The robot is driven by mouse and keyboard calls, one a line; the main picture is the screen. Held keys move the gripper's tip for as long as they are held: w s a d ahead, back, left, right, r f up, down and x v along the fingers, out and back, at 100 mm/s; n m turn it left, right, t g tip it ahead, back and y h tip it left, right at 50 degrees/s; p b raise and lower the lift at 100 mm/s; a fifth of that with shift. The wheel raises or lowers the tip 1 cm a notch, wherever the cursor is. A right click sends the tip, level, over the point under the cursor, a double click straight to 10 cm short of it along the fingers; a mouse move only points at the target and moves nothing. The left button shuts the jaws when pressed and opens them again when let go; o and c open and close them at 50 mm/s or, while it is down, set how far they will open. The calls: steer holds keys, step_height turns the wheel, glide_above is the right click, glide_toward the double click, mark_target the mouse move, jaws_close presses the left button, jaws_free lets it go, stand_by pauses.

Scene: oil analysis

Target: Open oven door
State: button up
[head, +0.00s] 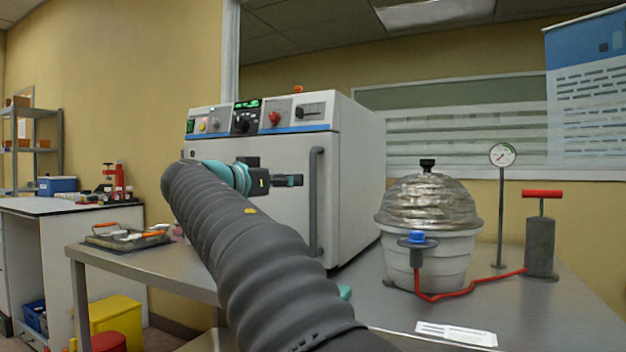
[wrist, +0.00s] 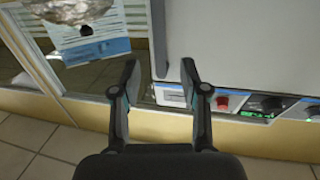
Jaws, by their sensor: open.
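The white oven (head: 350,150) stands on the metal table with its door (head: 285,215) shut. The door's vertical grey handle (head: 316,205) is on the door's right side. My gripper (head: 296,181) is in front of the door, just left of the handle's upper part in the head view. In the wrist view my gripper (wrist: 160,80) is open, with a finger to each side of the handle (wrist: 157,40) as pictured. The handle's end shows between the fingertips. I cannot tell from these views whether the fingers touch it.
A white pot with a foil-like dome (head: 430,225) stands right of the oven, with a gauge (head: 502,155) and hand pump (head: 541,235) joined by a red hose. A tray of dishes (head: 127,237) lies at the left. The table's front right is mostly clear.

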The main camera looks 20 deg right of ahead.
mark_target(310, 179)
steer(key=p+x, duration=0.1)
steer(key=x, duration=0.8)
steer(key=shift+w+d, duration=0.1)
steer(key=shift+d, duration=0.2)
jaws_close()
